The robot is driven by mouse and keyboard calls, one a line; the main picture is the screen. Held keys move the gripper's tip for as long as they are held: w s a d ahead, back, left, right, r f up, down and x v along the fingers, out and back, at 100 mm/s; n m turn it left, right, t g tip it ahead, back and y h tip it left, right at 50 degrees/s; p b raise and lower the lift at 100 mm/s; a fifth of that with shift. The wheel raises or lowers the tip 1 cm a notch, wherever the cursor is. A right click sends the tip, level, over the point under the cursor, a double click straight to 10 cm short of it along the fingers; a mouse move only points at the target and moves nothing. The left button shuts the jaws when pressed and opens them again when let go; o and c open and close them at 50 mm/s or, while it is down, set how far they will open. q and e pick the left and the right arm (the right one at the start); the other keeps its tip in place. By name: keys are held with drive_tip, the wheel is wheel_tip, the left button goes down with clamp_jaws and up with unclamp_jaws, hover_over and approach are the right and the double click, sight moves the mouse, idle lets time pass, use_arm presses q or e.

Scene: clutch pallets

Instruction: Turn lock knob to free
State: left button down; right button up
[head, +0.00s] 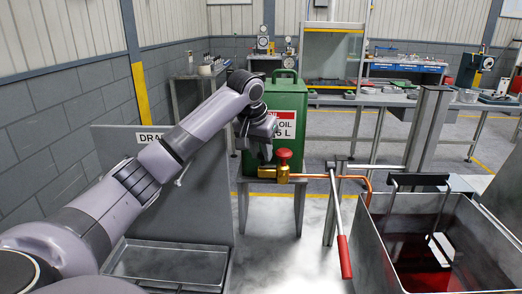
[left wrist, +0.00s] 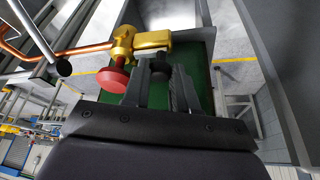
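A brass valve body (head: 283,175) with a red round knob (head: 284,155) on top sits on a grey stand in the head view. In the left wrist view the brass body (left wrist: 152,41) and the red knob (left wrist: 112,80) show left of and beyond the fingers. A dark round knob-like part (left wrist: 160,72) shows between the finger ends, near the brass. My left gripper (left wrist: 160,84) is open, with its two fingers apart. In the head view it (head: 258,150) is just left of the red knob. Finger contact with the dark part cannot be told. My right gripper is out of view.
A green oil can (head: 290,102) stands close behind the valve. A copper pipe (head: 347,178) runs right from it. A lever with a red grip (head: 344,257) stands in front. A metal tank with red liquid (head: 385,240) is at right, a grey panel (head: 125,215) at left.

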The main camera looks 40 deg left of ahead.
use_arm(q)
drive_tip(key=shift+m, duration=0.4)
drive_tip(key=shift+a+r+m+h, duration=0.15)
drive_tip(key=shift+m+h, duration=0.4)
drive_tip(key=shift+m, duration=0.7)
drive_tip(key=shift+a+f+m+h, duration=0.1)
drive_tip(key=shift+m+h, duration=0.45)
drive_tip(key=shift+m, duration=0.7)
drive_tip(key=c, duration=1.2)
unclamp_jaws()
drive_tip(key=shift+v, duration=3.6)
